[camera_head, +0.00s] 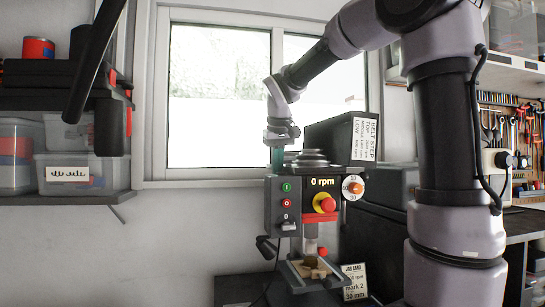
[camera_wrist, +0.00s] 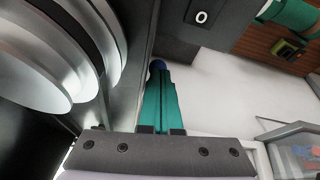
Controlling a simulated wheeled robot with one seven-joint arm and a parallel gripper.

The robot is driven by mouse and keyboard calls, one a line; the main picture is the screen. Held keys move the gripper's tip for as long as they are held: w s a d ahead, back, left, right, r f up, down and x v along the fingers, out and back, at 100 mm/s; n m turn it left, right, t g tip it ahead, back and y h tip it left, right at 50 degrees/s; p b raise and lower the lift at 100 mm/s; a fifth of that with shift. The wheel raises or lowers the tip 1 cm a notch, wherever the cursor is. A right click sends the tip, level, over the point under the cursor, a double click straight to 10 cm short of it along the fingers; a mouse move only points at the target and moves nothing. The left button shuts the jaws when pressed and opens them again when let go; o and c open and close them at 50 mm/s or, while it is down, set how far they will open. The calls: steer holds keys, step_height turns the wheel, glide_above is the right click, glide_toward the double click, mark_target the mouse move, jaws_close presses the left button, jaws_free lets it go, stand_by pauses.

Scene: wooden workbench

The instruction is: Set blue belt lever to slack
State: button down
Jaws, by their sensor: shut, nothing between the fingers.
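The drill press (camera_head: 292,205) stands on the bench with its top open, its display reading 0 rpm. In the wrist view, a small dark blue round knob (camera_wrist: 157,64), apparently the end of the blue belt lever, shows at the tips of my teal fingers. The rest of the lever is hidden, and I cannot tell whether the fingers touch the knob. My gripper (camera_wrist: 160,76) is shut and empty, pointing along the side of the machine. In the head view my gripper (camera_head: 276,156) is at the upper left of the drill press, where the lever cannot be made out.
Silver stepped pulleys (camera_wrist: 45,65) are close on the left in the wrist view. The raised cover (camera_head: 328,136) bears a belt step label (camera_head: 364,139). A job card (camera_head: 354,281) stands at lower right.

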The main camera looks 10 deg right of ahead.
steer(key=shift+r, duration=0.1)
steer(key=v, duration=1)
steer(key=w+a+r+g+h, duration=0.1)
steer(key=w+a+r+g, duration=0.2)
steer(key=w, duration=0.4)
step_height(320, 180, down, 12)
steer(key=s+d, duration=0.1)
steer(key=d, duration=0.2)
steer(key=shift+f+t, duration=0.1)
steer(key=shift+t, duration=0.2)
